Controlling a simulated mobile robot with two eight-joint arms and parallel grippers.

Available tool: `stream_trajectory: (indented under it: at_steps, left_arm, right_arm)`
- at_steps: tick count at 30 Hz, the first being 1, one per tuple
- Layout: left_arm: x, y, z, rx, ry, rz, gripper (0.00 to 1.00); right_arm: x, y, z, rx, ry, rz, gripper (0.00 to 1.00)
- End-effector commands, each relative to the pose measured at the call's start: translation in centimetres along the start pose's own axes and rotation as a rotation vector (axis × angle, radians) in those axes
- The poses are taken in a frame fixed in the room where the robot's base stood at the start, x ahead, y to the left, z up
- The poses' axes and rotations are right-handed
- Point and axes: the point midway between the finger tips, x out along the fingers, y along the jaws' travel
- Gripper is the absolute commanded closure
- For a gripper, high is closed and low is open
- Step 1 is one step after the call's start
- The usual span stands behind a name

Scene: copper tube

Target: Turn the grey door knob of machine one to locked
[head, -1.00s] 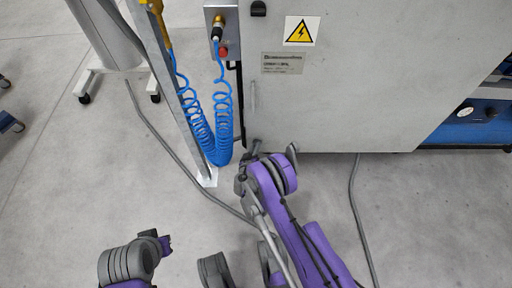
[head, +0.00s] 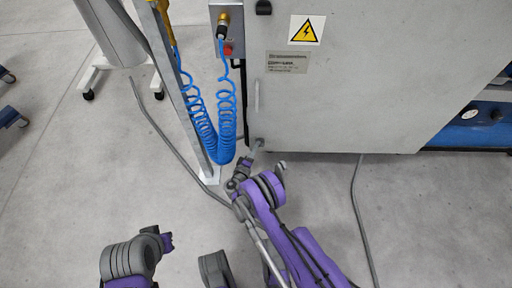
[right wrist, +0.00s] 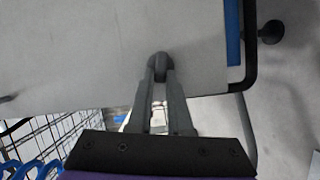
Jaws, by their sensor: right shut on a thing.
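The machine's grey door (head: 345,105) fills the upper right of the head view. Its grey knob (head: 259,143) sits at the door's lower left corner, mostly hidden by my gripper. In the right wrist view the dark knob (right wrist: 160,66) lies between the fingertips of my right gripper (right wrist: 161,76), against the pale door panel. The right gripper (head: 252,156) is shut on it. I cannot read from these views which way the knob is turned. My left arm shows at the lower left of the head view, but its gripper does not show.
A blue coiled hose (head: 226,125) hangs beside a metal post (head: 184,100) just left of the door. A slim handle (head: 257,95) is on the door above the knob. Cables lie on the floor. The grey floor (head: 70,190) at the left is largely clear.

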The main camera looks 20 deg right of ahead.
Motion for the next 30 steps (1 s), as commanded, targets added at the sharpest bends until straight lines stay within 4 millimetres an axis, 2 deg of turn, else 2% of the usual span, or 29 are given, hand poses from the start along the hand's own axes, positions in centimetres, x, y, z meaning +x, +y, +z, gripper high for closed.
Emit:
stream_trajectory:
  at_steps: [1, 22, 23, 27, 28, 30]
  left_arm:
    - [0.01, 0.0, 0.0, 0.0, 0.0, 0.0, 1.0]
    - [0.0, 0.0, 0.0, 0.0, 0.0, 0.0, 1.0]
    - [0.0, 0.0, 0.0, 0.0, 0.0, 0.0, 1.0]
    - [0.0, 0.0, 0.0, 0.0, 0.0, 0.0, 1.0]
    - [0.0, 0.0, 0.0, 0.0, 0.0, 0.0, 1.0]
    - [-0.04, 0.0, -0.01, 0.0, 0.0, 0.0, 1.0]
  right_arm:
    - [0.61, 0.18, 0.09, -0.021, -0.002, 0.012, 1.0]
    - [0.61, 0.17, 0.06, -0.089, -0.001, 0.04, 1.0]
    - [0.61, 0.17, 0.06, -0.089, -0.001, 0.04, 0.81]
    - [0.61, 0.18, 0.05, -0.089, -0.001, 0.04, 0.56]
    - [0.59, 0.18, 0.05, -0.089, 0.0, 0.04, 0.53]
    - [0.36, 0.17, 0.03, -0.089, 0.0, 0.04, 0.53]
